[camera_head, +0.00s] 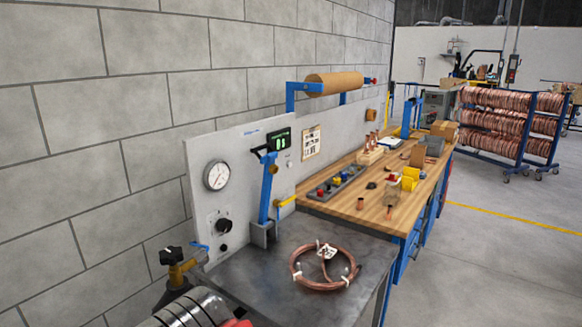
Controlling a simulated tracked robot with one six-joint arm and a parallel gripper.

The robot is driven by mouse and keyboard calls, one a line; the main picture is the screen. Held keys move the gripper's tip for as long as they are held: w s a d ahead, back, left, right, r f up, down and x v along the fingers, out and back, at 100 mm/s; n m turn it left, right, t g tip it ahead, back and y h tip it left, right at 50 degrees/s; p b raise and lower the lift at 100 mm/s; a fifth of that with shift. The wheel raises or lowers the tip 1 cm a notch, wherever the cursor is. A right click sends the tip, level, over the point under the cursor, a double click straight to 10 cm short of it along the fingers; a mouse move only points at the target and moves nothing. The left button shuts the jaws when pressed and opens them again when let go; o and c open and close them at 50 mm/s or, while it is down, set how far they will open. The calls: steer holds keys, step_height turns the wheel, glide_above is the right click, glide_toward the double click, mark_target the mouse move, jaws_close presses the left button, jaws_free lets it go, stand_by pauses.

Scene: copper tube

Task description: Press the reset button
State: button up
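A grey upright panel (199,173) stands against the block wall behind a dark metal bench. It carries a round white gauge (216,175), a black knob (224,226) and a small display (279,140) with green digits. A tiny light spot (290,163) sits below the display; I cannot tell whether it is a button. No control is readable as the reset button at this size. A blue lever (267,188) stands upright in front of the panel. My gripper is not in view.
A copper coil (297,279) lies on the metal bench (258,291). A brass valve (176,276) with a black handle is at lower left. A wooden workbench (343,208) with fittings and boxes extends behind. Open floor (486,246) lies to the right, before coil racks (504,127).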

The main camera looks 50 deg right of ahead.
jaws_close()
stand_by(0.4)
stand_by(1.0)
